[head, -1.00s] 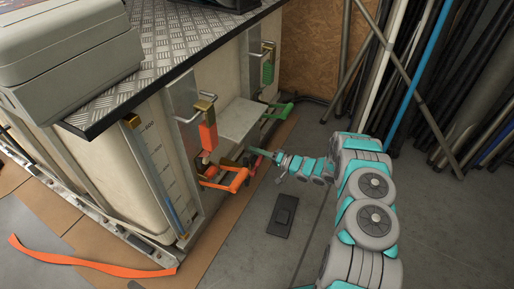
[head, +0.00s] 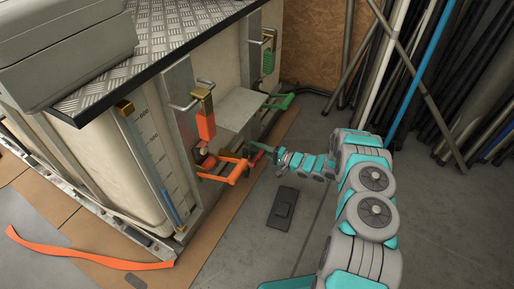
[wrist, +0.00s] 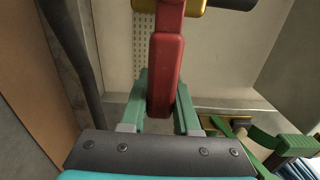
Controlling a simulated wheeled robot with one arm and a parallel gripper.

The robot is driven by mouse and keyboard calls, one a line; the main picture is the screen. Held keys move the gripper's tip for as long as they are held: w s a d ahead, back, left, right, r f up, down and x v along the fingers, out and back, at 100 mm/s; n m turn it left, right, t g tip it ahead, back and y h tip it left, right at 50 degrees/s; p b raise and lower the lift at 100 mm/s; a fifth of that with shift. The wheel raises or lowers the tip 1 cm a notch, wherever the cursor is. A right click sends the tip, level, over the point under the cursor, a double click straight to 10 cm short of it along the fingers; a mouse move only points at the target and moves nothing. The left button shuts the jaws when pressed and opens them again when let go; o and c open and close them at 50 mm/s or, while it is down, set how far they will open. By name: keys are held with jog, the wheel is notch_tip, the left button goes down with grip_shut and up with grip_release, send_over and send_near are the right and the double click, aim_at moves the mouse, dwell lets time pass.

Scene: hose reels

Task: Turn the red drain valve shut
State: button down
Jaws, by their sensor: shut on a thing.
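The red drain valve's handle (wrist: 165,72) is a long red lever seen end-on in the wrist view. It runs up the picture to a brass-coloured fitting (wrist: 196,4). In the head view the red handle (head: 258,157) is small, low on the tank front. My gripper (wrist: 161,104) has one green finger on each side of the lever's near end and is shut on it. In the head view my gripper (head: 268,150) reaches in from the right at the handle. The valve body is mostly hidden there.
An orange handle (head: 237,172) is left of the red one, and a green handle (head: 279,102) is behind, right; it shows in the wrist view (wrist: 266,138). A grey shelf (head: 229,110) is above. A dark flat object (head: 282,209) lies on open floor. Pipes lean at right.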

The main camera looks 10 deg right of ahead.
jog(key=c, duration=0.6)
grip_release()
jog(key=shift+c, duration=0.2)
jog(key=v, duration=0.7)
jog(key=shift+s+d, duration=0.25)
jog(key=shift+d, duration=0.05)
